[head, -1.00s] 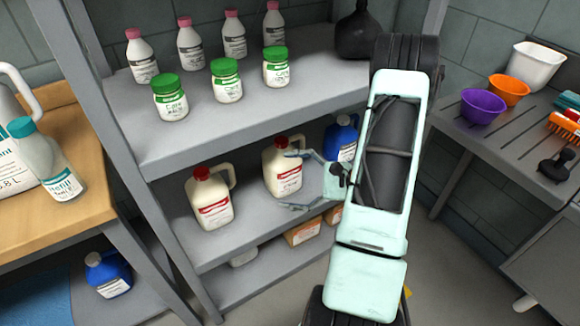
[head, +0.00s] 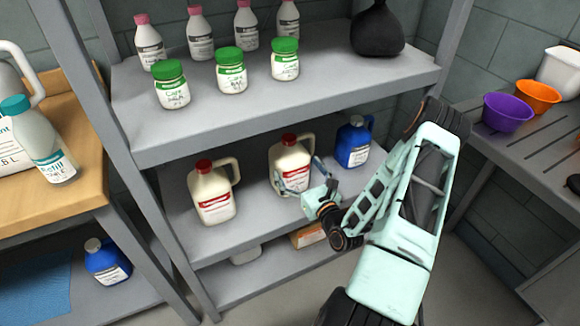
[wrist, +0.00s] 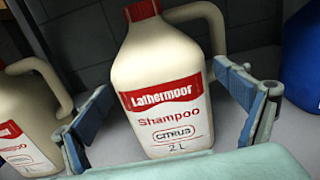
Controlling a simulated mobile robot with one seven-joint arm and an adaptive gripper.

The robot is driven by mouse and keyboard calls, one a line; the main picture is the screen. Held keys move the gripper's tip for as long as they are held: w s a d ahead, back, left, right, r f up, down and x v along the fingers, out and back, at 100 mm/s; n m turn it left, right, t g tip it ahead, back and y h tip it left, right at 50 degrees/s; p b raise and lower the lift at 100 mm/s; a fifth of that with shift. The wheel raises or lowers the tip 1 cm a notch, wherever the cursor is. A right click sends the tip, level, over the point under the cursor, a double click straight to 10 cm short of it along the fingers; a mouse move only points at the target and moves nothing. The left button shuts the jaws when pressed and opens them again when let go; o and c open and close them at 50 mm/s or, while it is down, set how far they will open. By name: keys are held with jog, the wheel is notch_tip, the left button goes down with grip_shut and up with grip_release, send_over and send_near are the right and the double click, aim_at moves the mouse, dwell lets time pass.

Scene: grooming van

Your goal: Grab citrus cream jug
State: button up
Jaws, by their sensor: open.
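A cream jug with a red cap and a red-and-white label (head: 288,152) stands upright on the middle shelf (head: 245,225). In the wrist view this jug (wrist: 165,70) reads "Lathermoor Shampoo citrus 2 L", and its handle is on the right. My gripper (head: 300,175) is open and empty at the jug's front. In the wrist view my gripper (wrist: 168,118) has one finger on each side of the jug's lower label, with gaps to the jug.
A similar cream jug (head: 212,192) stands to the left, close to the left finger in the wrist view. A blue jug (head: 353,143) stands to the right. The upper shelf (head: 200,125) above holds several bottles and green-lidded jars. A shelf post (head: 125,160) is at left.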

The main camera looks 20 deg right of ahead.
jog(key=w, duration=0.2)
jog(key=w+b, duration=0.1)
jog(key=w, duration=0.2)
jog(key=shift+w+a+r, duration=0.1)
jog(key=shift+a+r, duration=0.05)
jog(key=shift+c, duration=0.5)
jog(key=c, duration=0.9)
jog(key=shift+r, duration=0.15)
